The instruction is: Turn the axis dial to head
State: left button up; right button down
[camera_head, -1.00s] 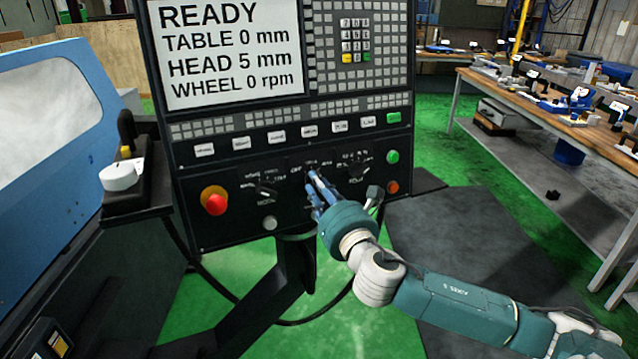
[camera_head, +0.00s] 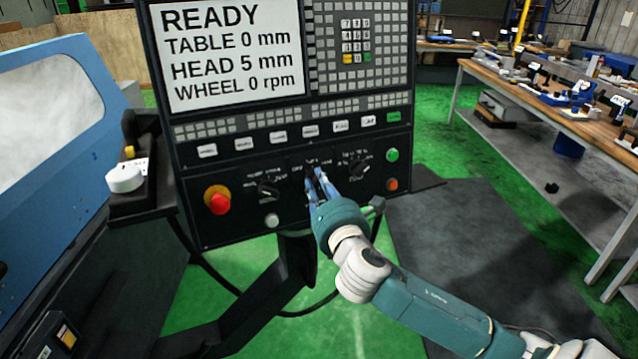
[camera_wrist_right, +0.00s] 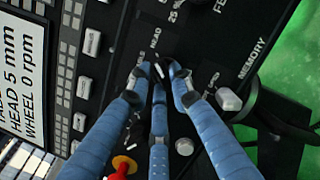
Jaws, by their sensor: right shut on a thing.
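The axis dial (camera_wrist_right: 157,73) is a small dark knob on the control panel, between my right fingertips in the right wrist view. The label HEAD is printed beside it, and a short pale mark shows on the knob. Its exact pointing direction is hard to tell. My right gripper (camera_head: 315,174) is shut on the dial at the middle of the lower panel, and its blue fingers hide most of the dial in the head view. The gripper also shows in the right wrist view (camera_wrist_right: 160,72). My left gripper is not in view.
The screen (camera_head: 232,52) reads READY, TABLE 0 mm, HEAD 5 mm, WHEEL 0 rpm. Left of the gripper are the mode dial (camera_head: 268,188) and a red emergency button (camera_head: 217,200). Another dial (camera_head: 359,168) and a green button (camera_head: 392,155) lie close to its right.

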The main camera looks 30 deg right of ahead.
jog(key=c, duration=1.5)
grip_release()
jog(key=shift+c, duration=0.2)
jog(key=v, duration=1.2)
